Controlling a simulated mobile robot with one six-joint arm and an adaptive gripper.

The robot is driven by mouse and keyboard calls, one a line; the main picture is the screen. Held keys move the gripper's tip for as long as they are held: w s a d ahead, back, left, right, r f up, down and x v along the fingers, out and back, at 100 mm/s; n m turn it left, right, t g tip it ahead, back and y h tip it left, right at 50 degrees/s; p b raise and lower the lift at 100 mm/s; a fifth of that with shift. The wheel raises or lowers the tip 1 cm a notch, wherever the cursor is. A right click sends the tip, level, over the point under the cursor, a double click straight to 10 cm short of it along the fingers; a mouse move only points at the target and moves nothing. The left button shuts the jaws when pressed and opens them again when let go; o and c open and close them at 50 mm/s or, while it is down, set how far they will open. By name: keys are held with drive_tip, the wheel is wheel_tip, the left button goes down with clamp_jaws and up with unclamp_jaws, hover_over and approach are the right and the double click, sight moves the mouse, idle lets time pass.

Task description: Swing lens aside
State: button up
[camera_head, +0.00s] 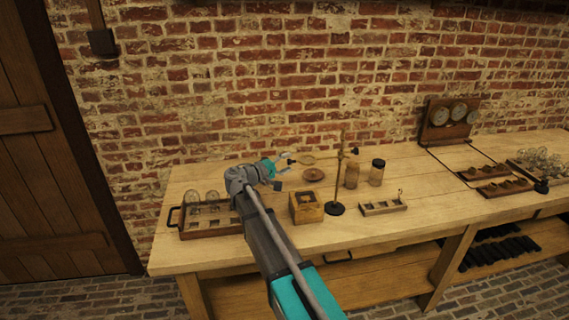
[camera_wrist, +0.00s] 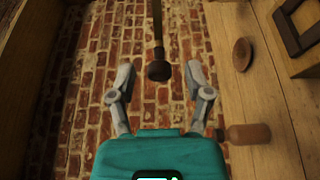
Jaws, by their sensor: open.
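The lens (camera_head: 307,160) is a round glass on a side arm of a dark upright stand (camera_head: 337,208) on the workbench. A black knob (camera_head: 291,161) ends the lens arm on its left side. In the wrist view the dark knob (camera_wrist: 158,69) and its thin rod lie between the fingertips, apart from both fingers. My gripper (camera_head: 284,171) is open and empty, just left of the lens. It also shows in the wrist view (camera_wrist: 160,76). The lens glass cannot be made out in the wrist view.
A wooden box (camera_head: 306,208) stands below the lens arm, with a round wooden dish (camera_head: 313,175) behind. A brown bottle (camera_head: 352,175) and a dark-lidded jar (camera_head: 377,172) stand right of the stand. A jar tray (camera_head: 211,228) is at left, a small compartment tray (camera_head: 384,207) at right.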

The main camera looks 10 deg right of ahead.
drive_tip(key=shift+w+d, duration=0.2)
drive_tip(key=shift+d, duration=0.3)
drive_tip(key=shift+c, duration=0.2)
clamp_jaws()
